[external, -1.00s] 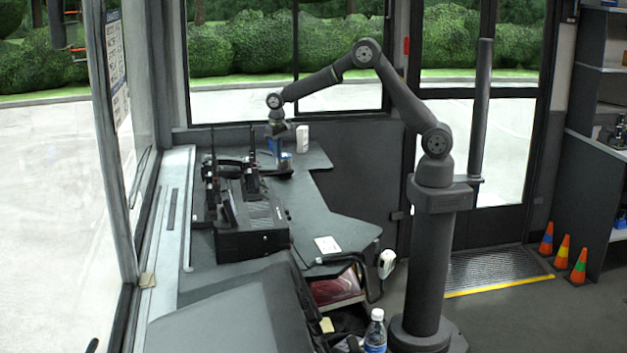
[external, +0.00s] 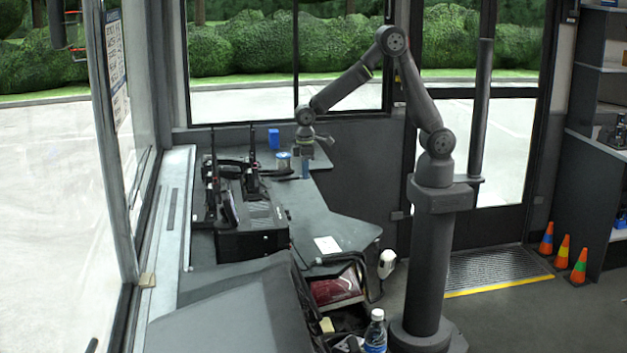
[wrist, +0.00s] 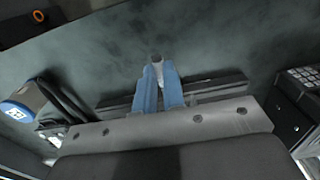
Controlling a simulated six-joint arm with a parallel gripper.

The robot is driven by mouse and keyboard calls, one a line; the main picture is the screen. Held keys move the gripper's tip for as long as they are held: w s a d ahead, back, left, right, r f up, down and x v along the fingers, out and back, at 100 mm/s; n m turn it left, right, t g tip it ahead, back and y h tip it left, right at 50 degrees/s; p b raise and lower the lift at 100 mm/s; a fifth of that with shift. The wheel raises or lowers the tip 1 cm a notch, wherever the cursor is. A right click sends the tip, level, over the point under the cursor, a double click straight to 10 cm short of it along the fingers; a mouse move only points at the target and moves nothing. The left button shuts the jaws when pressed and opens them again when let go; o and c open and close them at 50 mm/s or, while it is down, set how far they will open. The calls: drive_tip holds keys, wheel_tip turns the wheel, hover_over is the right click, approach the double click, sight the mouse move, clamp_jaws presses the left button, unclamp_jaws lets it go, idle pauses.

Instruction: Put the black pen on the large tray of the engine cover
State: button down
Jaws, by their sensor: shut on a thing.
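My gripper (external: 305,172) is over the far part of the dark grey engine cover (external: 325,215), just right of a small blue-and-clear cup (external: 283,161). In the wrist view its blue fingers (wrist: 157,75) are shut on a slim thing with a dark end (wrist: 155,58) and a pale part between the fingers. It is seen nearly end on, in the place where a held pen would be; its colour and full length are hard to tell. Dark flat surface lies below it. I cannot tell which part of the cover is the large tray.
A black box with upright radios (external: 250,240) stands left of my gripper. A blue box (external: 274,138) is at the back. A white card (external: 327,245) lies nearer the front. The wrist view shows a keypad device (wrist: 302,80) at right.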

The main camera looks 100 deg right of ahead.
drive_tip(key=s+a+r, duration=0.1)
drive_tip(key=s+a, duration=0.3)
drive_tip(key=a, duration=0.4)
drive_tip(key=s+a+r, duration=0.1)
drive_tip(key=s+a, duration=0.3)
drive_tip(key=a, duration=0.3)
hover_over(345, 233)
wheel_tip(345, 233, down, 7)
drive_tip(key=shift+r, duration=0.1)
drive_tip(key=shift+f, duration=2.05)
drive_tip(key=c, duration=2)
unclamp_jaws()
drive_tip(key=shift+f, duration=0.15)
drive_tip(key=o, duration=0.5)
drive_tip(key=shift+o, duration=0.5)
wheel_tip(345, 233, up, 12)
drive_tip(key=shift+r, duration=0.2)
